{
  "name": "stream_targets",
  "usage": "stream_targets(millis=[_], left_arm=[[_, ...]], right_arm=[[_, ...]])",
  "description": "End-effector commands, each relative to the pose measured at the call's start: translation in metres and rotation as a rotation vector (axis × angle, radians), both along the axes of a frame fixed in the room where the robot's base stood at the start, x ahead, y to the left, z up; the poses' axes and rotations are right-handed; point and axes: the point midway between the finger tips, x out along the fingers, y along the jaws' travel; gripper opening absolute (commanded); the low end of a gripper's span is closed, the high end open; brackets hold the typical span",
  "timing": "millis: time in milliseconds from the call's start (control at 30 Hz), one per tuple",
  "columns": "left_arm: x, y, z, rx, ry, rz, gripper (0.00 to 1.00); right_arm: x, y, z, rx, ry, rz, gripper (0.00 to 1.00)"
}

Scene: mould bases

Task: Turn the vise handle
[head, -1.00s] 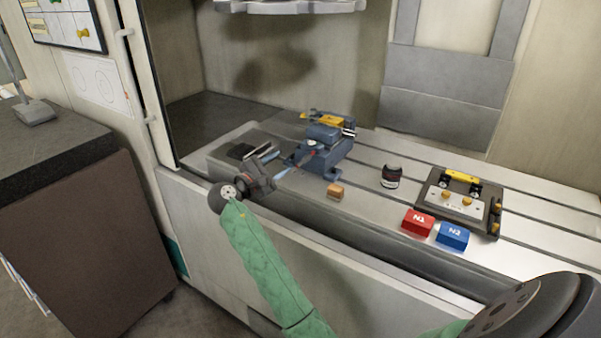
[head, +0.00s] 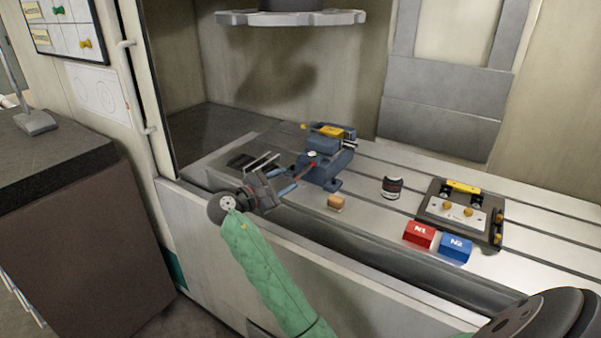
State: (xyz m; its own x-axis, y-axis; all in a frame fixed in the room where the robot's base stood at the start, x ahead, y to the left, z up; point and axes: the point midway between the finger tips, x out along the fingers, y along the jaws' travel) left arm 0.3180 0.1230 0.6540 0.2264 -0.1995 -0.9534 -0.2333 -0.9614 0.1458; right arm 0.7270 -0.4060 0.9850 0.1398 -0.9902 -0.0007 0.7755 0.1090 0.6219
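The blue vise (head: 322,166) stands on the slotted machine table, with a yellow piece (head: 329,130) at its top. Its handle (head: 309,165) shows as a thin bar with a red part on the vise's left side. Nothing shows between the fingers. The fingertips look close to the handle's end, but I cannot tell whether they touch it.
On the table (head: 372,215) are a small orange-brown block (head: 336,203), a dark round part (head: 392,187), a red N1 block (head: 419,234), a blue N2 block (head: 455,247) and a grey plate fixture (head: 460,211). A toothed disc (head: 290,18) hangs above.

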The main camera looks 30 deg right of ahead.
Motion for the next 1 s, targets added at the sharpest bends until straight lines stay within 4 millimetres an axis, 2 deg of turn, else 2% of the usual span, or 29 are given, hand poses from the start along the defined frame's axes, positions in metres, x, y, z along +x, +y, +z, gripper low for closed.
stream_targets(millis=[200, 400, 600, 833, 867, 1000], left_arm=[[-0.003, 0.009, 0.012, 0.019, 0.022, 0.008, 0.3], [-0.007, 0.015, 0.019, 0.036, 0.04, 0.015, 0.3], [-0.008, 0.018, 0.021, 0.041, 0.047, 0.018, 0.3], [-0.008, 0.017, 0.021, 0.039, 0.048, 0.018, 0.3], [-0.008, 0.017, 0.021, 0.039, 0.048, 0.018, 0.3], [-0.008, 0.017, 0.021, 0.039, 0.048, 0.018, 0.3]], right_arm=[[0.004, -0.032, 0.002, -0.003, 0.001, -0.001, 0.4], [0.008, -0.055, 0.001, -0.002, 0.002, 0.0, 0.4], [0.009, -0.065, 0.0, -0.002, 0.001, 0.0, 0.4], [0.009, -0.065, 0.0, -0.001, 0.0, 0.001, 0.4], [0.009, -0.065, 0.0, -0.001, 0.0, 0.001, 0.36], [0.009, -0.065, 0.0, -0.001, 0.0, 0.001, 0.09]])
